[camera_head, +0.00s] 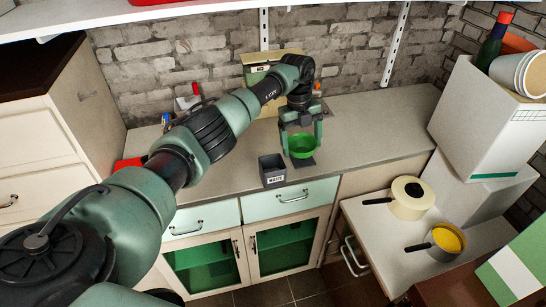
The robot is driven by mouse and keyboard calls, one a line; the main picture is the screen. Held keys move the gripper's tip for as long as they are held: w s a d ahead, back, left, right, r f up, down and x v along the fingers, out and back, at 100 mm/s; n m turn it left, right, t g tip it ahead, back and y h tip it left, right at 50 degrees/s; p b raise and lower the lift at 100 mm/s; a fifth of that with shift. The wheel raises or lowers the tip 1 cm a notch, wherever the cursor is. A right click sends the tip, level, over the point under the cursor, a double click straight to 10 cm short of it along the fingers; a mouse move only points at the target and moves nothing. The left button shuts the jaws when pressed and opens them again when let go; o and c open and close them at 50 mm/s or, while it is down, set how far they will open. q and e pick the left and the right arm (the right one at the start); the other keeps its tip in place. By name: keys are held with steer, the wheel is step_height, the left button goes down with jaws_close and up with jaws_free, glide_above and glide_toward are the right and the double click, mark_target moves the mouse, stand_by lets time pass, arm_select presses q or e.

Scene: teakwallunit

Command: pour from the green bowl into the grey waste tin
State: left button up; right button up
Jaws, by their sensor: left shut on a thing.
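The green bowl (303,147) is upright at the front part of the counter, just right of the tin. My left gripper (302,140) points down at it from above and is shut on it. A dark flat patch shows below the bowl; I cannot tell whether the bowl touches it. The grey waste tin (272,171) is a small square open box with a white label, standing near the counter's front edge. The bowl's contents cannot be made out. My right gripper is not in view.
The counter (375,120) is clear to the right. Behind my left arm stand a yellowish-green box (256,70) and small red items (188,101). A white shelf (100,18) hangs above. Lower right, a table holds a cream pot (409,200) and a pan with yellow contents (446,239).

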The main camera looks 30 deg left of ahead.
arm_select(q)
steer(key=shift+s+a, duration=0.15)
steer(key=shift+s, duration=0.05)
steer(key=shift+a+r+p, duration=0.15)
steer(key=shift+r+p, duration=0.15)
steer(key=shift+r, duration=0.25)
steer(key=shift+w+r+g+p, duration=0.1)
steer(key=shift+r+g+p, duration=0.25)
steer(key=shift+r, duration=0.45)
steer(key=shift+d+r+y, duration=0.15)
steer(key=shift+d+y, duration=0.05)
steer(key=shift+y, duration=0.1)
steer(key=shift+a, duration=0.15)
